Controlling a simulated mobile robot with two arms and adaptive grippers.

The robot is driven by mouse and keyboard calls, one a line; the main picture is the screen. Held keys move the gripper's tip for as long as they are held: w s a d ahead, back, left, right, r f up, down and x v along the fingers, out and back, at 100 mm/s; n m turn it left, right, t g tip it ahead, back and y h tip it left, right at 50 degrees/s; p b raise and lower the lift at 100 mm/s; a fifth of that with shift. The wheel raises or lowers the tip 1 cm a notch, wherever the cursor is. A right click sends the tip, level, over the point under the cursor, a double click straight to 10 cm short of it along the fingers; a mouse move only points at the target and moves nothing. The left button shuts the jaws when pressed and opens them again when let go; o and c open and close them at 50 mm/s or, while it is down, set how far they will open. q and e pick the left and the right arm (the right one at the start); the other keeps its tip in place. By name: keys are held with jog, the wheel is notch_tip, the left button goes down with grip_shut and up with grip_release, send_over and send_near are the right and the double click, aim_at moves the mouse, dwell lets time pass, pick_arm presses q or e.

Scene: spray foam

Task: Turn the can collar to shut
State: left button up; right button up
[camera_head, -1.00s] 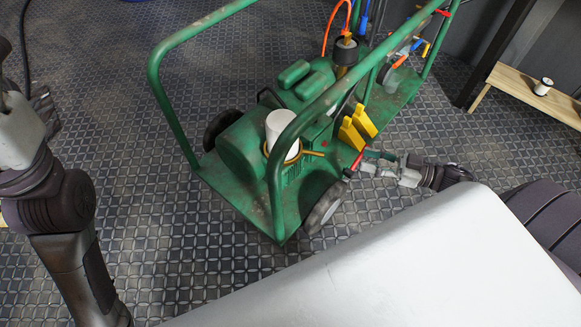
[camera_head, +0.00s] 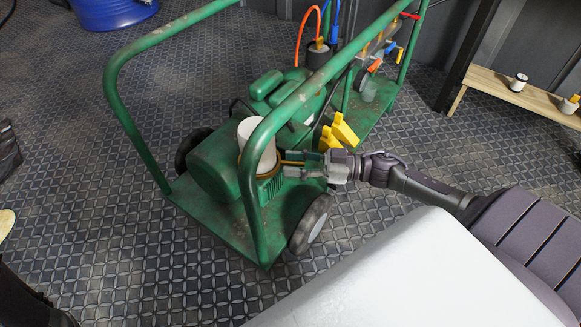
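The white can (camera_head: 257,143) stands upright on the green machine, behind the front frame bar. A brass-coloured collar (camera_head: 241,160) shows around its lower part, partly hidden by the bar. A thin collar handle (camera_head: 286,163) points right, toward my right gripper. My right gripper (camera_head: 292,164) has its fingertips at this handle, one finger above and one below it. I cannot tell whether the fingers press on it. My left gripper cannot be made out; only dark parts show at the left edge.
The green wheeled cart (camera_head: 225,222) has tubular bars close to the can and a wheel (camera_head: 311,224) below my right gripper. Yellow pieces (camera_head: 337,133) stand just behind the gripper. A wooden bench (camera_head: 520,97) is at the right. A blue tub (camera_head: 115,12) is at the back left.

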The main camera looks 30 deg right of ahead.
jog(key=shift+w+a, duration=0.3)
jog(key=shift+a, duration=0.15)
grip_shut()
